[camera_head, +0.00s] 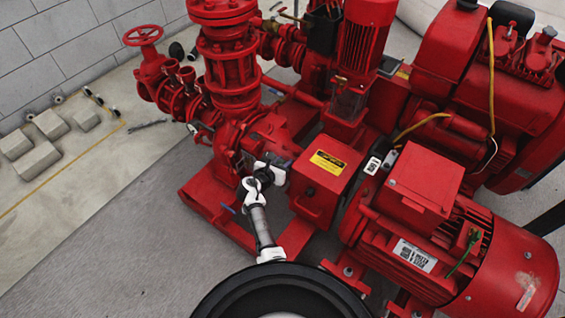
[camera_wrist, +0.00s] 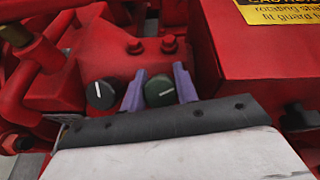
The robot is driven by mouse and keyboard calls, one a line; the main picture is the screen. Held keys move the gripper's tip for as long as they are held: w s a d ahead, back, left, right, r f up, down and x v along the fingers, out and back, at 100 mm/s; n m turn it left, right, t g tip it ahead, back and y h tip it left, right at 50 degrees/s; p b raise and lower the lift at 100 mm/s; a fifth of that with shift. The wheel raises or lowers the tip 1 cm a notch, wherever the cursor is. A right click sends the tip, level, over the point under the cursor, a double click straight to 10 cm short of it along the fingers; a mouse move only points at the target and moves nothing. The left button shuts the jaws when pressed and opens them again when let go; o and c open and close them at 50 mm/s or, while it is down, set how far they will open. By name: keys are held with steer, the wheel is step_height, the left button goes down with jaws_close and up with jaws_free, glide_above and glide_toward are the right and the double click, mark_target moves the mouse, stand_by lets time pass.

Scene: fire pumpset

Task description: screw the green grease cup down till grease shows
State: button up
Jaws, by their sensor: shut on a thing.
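The green grease cup (camera_wrist: 160,92) shows in the wrist view as a dark green round cap with a white line. The line lies nearly level, rising slightly to the right. My gripper (camera_wrist: 161,80) has its two purple fingers on either side of this cap and is shut on it. A similar black cap (camera_wrist: 100,95) with a near-upright white line sits just left of the left finger, apart from it. In the head view my gripper (camera_head: 277,164) is at the red bearing housing beside the guard; the cups cannot be made out there. The green cup's base is hidden.
A red guard box (camera_head: 322,172) with a yellow warning label stands close to the right of my gripper. Red pump pipework (camera_head: 228,70) rises behind. The red motor (camera_head: 470,255) is at the right. Open floor (camera_head: 100,235) lies to the left.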

steer(key=m+g+h, duration=0.1)
steer(key=m, duration=0.3)
steer(key=m+g+h+b, duration=0.1)
steer(key=m, duration=0.3)
steer(key=shift+s+d+g, duration=0.1)
steer(key=shift+g, duration=0.2)
steer(key=m+g, duration=0.1)
steer(key=m, duration=0.2)
steer(key=m+g+h, duration=0.1)
steer(key=m, duration=0.2)
steer(key=shift+s+d+f+b, duration=0.1)
steer(key=shift+s+b, duration=0.1)
steer(key=shift+b, duration=0.2)
steer(key=shift+m+g, duration=0.3)
steer(key=o, duration=0.7)
steer(key=v, duration=1.3)
steer(key=shift+s+a+p, duration=0.2)
steer(key=shift+a+p, duration=0.05)
steer(key=shift+p, duration=0.2)
